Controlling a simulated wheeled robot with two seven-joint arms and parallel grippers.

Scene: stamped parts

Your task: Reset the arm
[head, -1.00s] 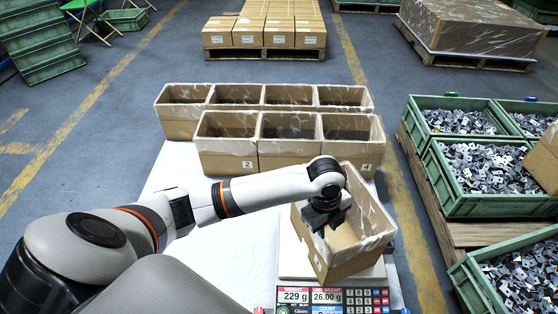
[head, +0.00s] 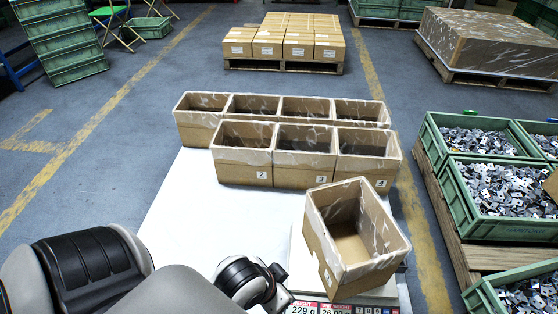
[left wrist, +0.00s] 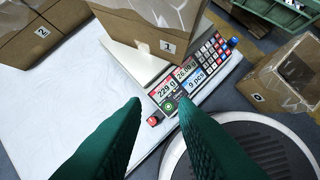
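My left arm (head: 245,282) is folded in at the bottom of the head view, left of the scale; its fingers are hidden there. In the left wrist view, my left gripper (left wrist: 159,102) has two green fingers spread apart with nothing between them. Past the fingertips is the scale (left wrist: 196,75), reading 229 g and 9 pcs. An open cardboard box labelled 1 stands on the scale; it shows in the head view (head: 375,262) and the left wrist view (left wrist: 150,28). Its visible floor looks bare. My right gripper is not in view.
Several open boxes (head: 245,174) stand in two rows at the back of the white table (head: 180,225). Green crates of metal parts (head: 490,222) sit on a pallet at right. The table's left part is clear.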

